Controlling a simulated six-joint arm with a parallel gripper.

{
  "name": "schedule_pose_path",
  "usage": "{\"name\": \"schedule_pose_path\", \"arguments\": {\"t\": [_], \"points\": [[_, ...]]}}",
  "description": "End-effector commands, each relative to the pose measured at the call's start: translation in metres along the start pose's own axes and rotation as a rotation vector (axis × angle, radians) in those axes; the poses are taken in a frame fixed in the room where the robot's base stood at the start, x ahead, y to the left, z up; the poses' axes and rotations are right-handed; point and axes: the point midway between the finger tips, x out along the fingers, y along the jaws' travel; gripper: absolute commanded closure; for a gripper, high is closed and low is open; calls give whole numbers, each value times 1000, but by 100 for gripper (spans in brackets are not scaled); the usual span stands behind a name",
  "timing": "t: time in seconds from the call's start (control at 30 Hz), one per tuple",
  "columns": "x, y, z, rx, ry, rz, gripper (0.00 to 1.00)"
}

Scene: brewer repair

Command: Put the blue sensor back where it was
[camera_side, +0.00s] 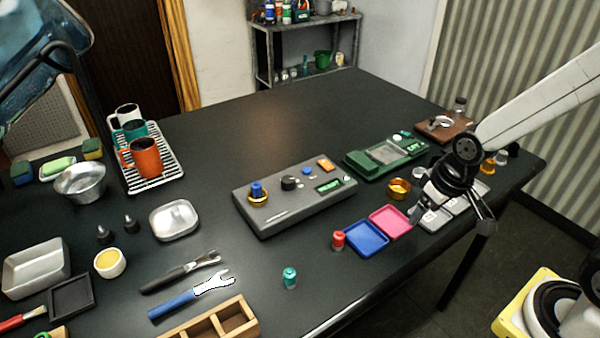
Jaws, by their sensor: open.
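A small blue cylinder, which looks like the blue sensor (257,188), stands upright in a gold ring (258,198) at the left end of the grey control box (295,195). I cannot tell how deep it sits. A red-capped cylinder (338,240) stands near the blue tray (366,237), and a teal one (290,278) stands near the table's front edge. My gripper (450,215) is open over the pale trays (436,219) at the right, well away from the blue sensor. Nothing shows between its fingers, though my wrist partly hides the area.
A green device (386,155) is behind the grey box. A metal dish (174,220), wrench (190,295) and wooden box (215,323) are left. The table's back middle is clear.

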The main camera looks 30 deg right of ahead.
Motion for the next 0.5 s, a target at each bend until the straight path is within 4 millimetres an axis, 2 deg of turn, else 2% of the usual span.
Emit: {"name": "schedule_pose_path", "arguments": {"t": [0.27, 0.37, 0.5], "points": [[0, -2, -7, -13, 1, -2, 23], [0, -5, -18, -35, -1, -5, 23], [0, -14, -43, -89, -8, -13, 23]]}}
